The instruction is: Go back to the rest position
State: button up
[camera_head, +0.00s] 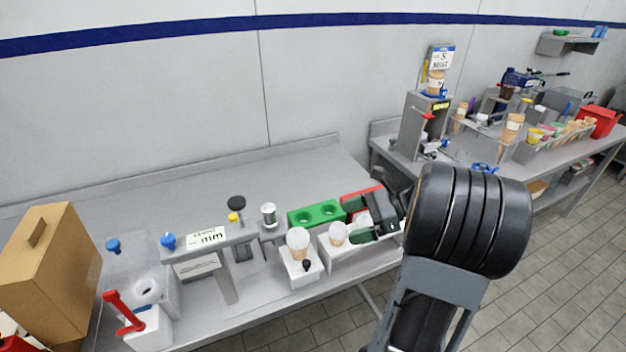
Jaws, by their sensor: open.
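My gripper (357,221) reaches in from the right over the front edge of the near table, pointing left. Its two dark green fingers are apart, and I see nothing held between them. A cone with a pale, rounded top (338,236) stands upright just left of the fingertips, at a white block holder (345,258). It looks apart from the fingers, though the depth is hard to judge. A second, similar cone (298,238) stands farther left on a smaller white block (300,272).
A green block with holes (303,216) and a red block (350,197) lie behind the gripper. A grey dispenser stand (215,238), a red lever (122,308) and a brown box (42,255) stand left. A crowded second table (560,160) is right. The near table's back (130,198) is clear.

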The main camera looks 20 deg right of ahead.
jog(key=s+a+f+n+g+h, duration=0.2)
jog(key=s+a+n+g+h, duration=0.3)
jog(key=a+n+h, duration=0.85)
notch_tip(320, 180, up, 7)
jog(key=s+d+n+t+p, duration=0.1)
jog(key=n+t+p, duration=0.3)
jog(key=n, duration=0.4)
jog(key=shift+s+r+t+y+p, duration=0.2)
jog(key=shift+s+t+y+p, duration=0.1)
jog(key=shift+s+y, duration=0.25)
